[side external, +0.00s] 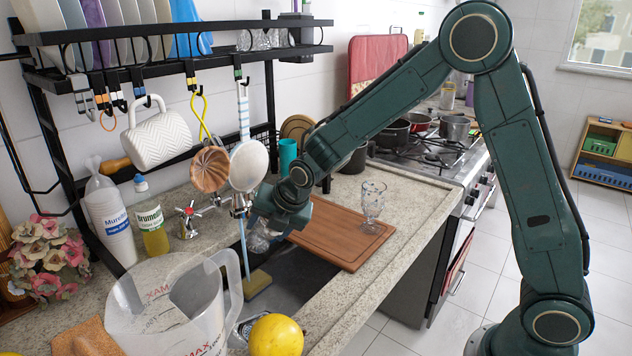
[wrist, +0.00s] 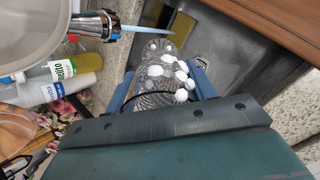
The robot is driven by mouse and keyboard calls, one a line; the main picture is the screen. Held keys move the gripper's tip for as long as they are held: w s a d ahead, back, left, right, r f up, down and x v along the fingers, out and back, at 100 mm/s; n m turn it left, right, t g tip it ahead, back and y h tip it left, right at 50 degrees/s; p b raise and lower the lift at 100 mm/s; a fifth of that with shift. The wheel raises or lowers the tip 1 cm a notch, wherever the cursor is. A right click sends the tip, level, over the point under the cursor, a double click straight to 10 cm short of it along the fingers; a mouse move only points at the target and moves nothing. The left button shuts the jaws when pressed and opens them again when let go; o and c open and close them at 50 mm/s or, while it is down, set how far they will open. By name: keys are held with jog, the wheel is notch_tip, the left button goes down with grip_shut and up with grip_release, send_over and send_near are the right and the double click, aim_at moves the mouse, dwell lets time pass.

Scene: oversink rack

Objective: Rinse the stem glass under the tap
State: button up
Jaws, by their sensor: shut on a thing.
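My gripper (side external: 264,226) is over the sink, shut on a clear patterned stem glass (wrist: 150,92). The held glass (side external: 257,243) is partly hidden by the fingers in the side view. In the wrist view it lies between my blue fingers, with several white foam-like blobs (wrist: 181,76) on it. The chrome tap (side external: 240,205) is just left of my gripper; it also shows in the wrist view (wrist: 96,25). A thin light blue stream (side external: 245,255) runs down from the tap. It passes close to the glass's far end; I cannot tell whether it touches.
A second stem glass (side external: 372,199) stands on the wooden board (side external: 325,238) right of the sink. A clear jug (side external: 190,310) and a yellow fruit (side external: 276,335) are in front. The black rack (side external: 50,150) with hanging utensils, including a white round one (side external: 249,165), stands behind.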

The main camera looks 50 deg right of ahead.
jog(key=shift+w+f, duration=0.1)
jog(key=shift+w, duration=0.65)
jog(key=shift+w+f, duration=0.75)
jog(key=shift+f, duration=4.4)
jog(key=w, duration=0.6)
jog(key=shift+d, duration=0.45)
jog(key=shift+a, duration=0.45)
jog(key=shift+s, duration=0.1)
jog(key=s, duration=0.6)
jog(key=shift+s, duration=0.15)
